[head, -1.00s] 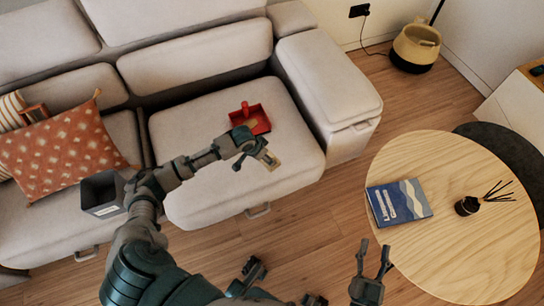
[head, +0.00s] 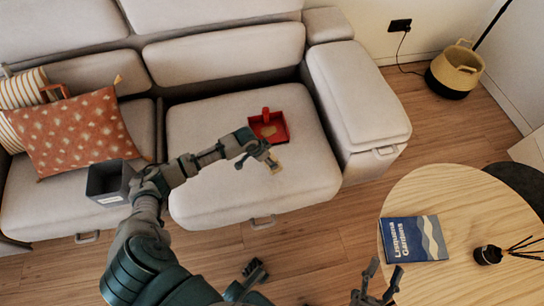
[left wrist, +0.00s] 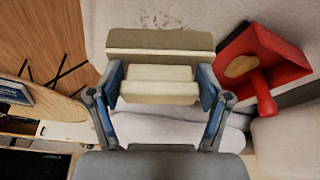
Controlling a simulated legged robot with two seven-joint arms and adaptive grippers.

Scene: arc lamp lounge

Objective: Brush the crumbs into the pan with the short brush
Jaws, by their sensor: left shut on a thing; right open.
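The short brush (head: 273,163) is a pale tan block. My left gripper (head: 262,153) is shut on it above the front half of the sofa seat. In the left wrist view the brush (left wrist: 160,41) sits crosswise between the blue finger pads of the gripper (left wrist: 160,90). The red pan (head: 281,128) lies on the seat just beyond the brush, with a tan patch inside. It also shows in the left wrist view (left wrist: 283,62), right of the brush. Small crumbs (left wrist: 160,18) show on the seat beyond the brush. My right gripper (head: 378,280) is open and empty by the table.
The grey sofa seat (head: 210,125) is bare around the pan, with an armrest (head: 362,95) on its right. An orange spotted cushion (head: 75,130) leans at left. The round wooden table (head: 440,280) carries a blue book (head: 413,238) and a dark reed diffuser (head: 488,255).

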